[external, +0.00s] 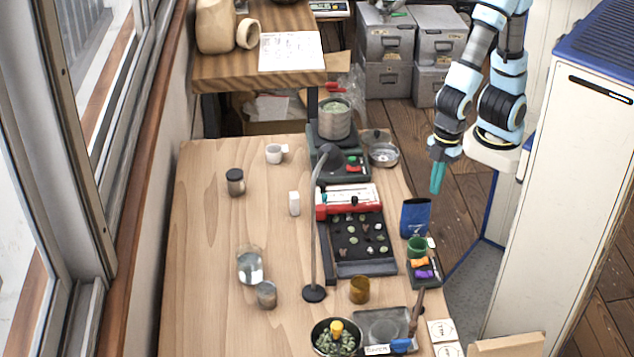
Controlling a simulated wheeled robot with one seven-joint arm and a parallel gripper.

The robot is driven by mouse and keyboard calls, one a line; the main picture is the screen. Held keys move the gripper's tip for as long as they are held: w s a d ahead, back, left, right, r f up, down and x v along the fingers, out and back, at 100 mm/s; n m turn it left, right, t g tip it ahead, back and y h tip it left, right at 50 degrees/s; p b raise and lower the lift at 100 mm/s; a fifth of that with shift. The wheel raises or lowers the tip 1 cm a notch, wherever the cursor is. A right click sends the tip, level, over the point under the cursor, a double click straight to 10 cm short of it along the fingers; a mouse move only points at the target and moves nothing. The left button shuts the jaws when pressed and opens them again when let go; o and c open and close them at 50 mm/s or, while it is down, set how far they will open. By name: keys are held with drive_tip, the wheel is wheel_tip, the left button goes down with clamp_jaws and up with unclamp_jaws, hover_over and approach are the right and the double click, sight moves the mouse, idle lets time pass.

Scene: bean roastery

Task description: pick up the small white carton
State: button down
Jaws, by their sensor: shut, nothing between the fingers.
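The small white carton (294,203) stands on the wooden table, left of the red-and-black tray device. My gripper (437,190) has teal fingers and is shut and empty. It hangs pointing down near the table's right edge, above and behind the blue pouch. It is well to the right of the carton and apart from it. The lamp stem and the red device lie between them.
A black lamp (313,292) with a thin upright stem stands right of the carton. A dark-lidded jar (235,182), a white cup (274,153) and a glass jar (250,265) stand around it. A blue pouch (415,217) stands near my gripper.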

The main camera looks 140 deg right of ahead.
drive_tip(key=c, duration=1.6)
unclamp_jaws()
drive_tip(key=shift+c, duration=1.6)
unclamp_jaws()
